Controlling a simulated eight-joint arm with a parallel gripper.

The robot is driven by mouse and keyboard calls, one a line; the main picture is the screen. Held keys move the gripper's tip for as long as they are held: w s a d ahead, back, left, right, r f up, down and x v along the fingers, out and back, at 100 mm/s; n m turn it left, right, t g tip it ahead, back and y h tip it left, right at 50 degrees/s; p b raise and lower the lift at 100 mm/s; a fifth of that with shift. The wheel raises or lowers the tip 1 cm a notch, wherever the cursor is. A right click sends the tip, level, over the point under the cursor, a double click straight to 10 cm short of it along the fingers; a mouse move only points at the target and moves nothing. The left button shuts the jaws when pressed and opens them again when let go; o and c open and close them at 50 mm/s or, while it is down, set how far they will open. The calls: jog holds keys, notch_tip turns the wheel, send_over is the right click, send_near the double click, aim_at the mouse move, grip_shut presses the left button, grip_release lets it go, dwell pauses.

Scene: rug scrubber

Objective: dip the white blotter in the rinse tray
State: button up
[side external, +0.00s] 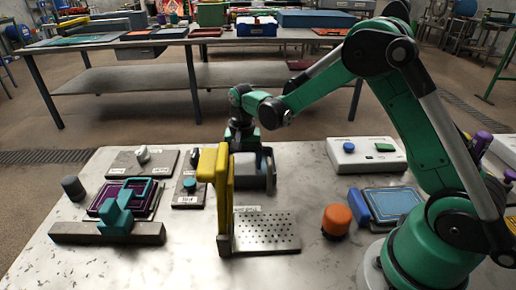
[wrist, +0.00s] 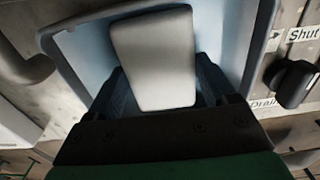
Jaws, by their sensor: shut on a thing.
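My gripper (wrist: 158,92) is shut on the white blotter (wrist: 152,55), a pale block with rounded edges, between two dark fingers. The blotter is over or inside the rinse tray (wrist: 238,45), which has a light blue interior and pale walls. I cannot tell whether the blotter touches the tray floor or any water. In the side view my gripper (side external: 244,148) points down at the grey tray (side external: 268,172). A yellow post hides part of both, and I cannot make out the blotter there.
The yellow post (side external: 223,195) stands close in front of the tray, beside a perforated metal plate (side external: 266,231). A black knob (wrist: 293,82) with "Shut" and "Drain" labels is right of the tray. An orange knob (side external: 337,220) and a blue pad (side external: 392,201) lie to the right.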

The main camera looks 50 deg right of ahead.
jog(key=shift+r, duration=2.7)
jog(key=shift+r, duration=1.5)
